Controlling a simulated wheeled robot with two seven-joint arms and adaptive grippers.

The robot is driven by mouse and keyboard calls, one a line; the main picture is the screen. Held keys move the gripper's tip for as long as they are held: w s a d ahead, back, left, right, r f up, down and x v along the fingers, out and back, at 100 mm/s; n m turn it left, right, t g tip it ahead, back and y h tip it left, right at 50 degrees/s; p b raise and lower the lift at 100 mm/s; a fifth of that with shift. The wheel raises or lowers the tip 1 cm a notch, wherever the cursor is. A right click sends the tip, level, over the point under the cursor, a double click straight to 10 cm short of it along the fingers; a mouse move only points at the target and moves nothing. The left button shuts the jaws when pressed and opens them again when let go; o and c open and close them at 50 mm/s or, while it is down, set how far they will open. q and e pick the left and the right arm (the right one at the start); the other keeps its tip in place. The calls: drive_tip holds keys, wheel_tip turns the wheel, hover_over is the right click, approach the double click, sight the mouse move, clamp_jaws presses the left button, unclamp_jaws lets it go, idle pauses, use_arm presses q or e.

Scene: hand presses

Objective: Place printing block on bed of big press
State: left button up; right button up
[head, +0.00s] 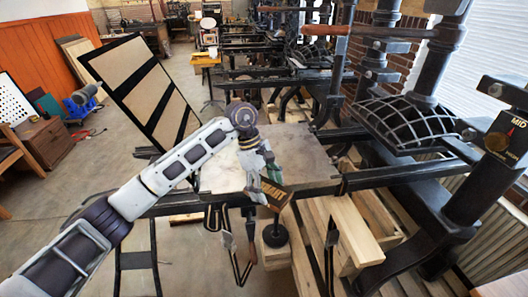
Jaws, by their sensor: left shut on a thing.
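The printing block (277,196) is a small brown piece with dark lettering on its face. My left gripper (267,187) is shut on it and holds it tilted. The bed of the big press (305,156) is a flat grey plate in the middle of the head view. The block shows at the near edge of the bed; I cannot tell how high it is above that edge. My left forearm and gripper hide part of the bed. My right gripper is not in view.
A hinged frame with tan panels (132,72) stands tilted up left of the bed. The press's black ironwork (405,122) rises at the right. Pale timber beams (345,232) lie below at the right. Open concrete floor (50,200) is at the left.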

use_arm(q)
drive_tip(key=n, duration=0.1)
drive_tip(key=w+n+t, duration=0.1)
drive_tip(key=shift+w+d+n+h, duration=0.1)
drive_tip(key=shift+w+n+h, duration=0.05)
drive_tip(key=shift+n+h, duration=0.2)
drive_tip(key=n, duration=0.1)
drive_tip(key=w+n+t, duration=0.1)
drive_tip(key=n, duration=0.1)
drive_tip(key=shift+w+d+r, duration=0.1)
drive_tip(key=shift+d, duration=0.05)
drive_tip(key=shift+w+d+r+n+t, duration=0.1)
drive_tip(key=shift+n+t, duration=0.3)
drive_tip(key=shift+n, duration=0.45)
drive_tip(key=shift+n+t, duration=0.3)
drive_tip(key=shift+n, duration=0.4)
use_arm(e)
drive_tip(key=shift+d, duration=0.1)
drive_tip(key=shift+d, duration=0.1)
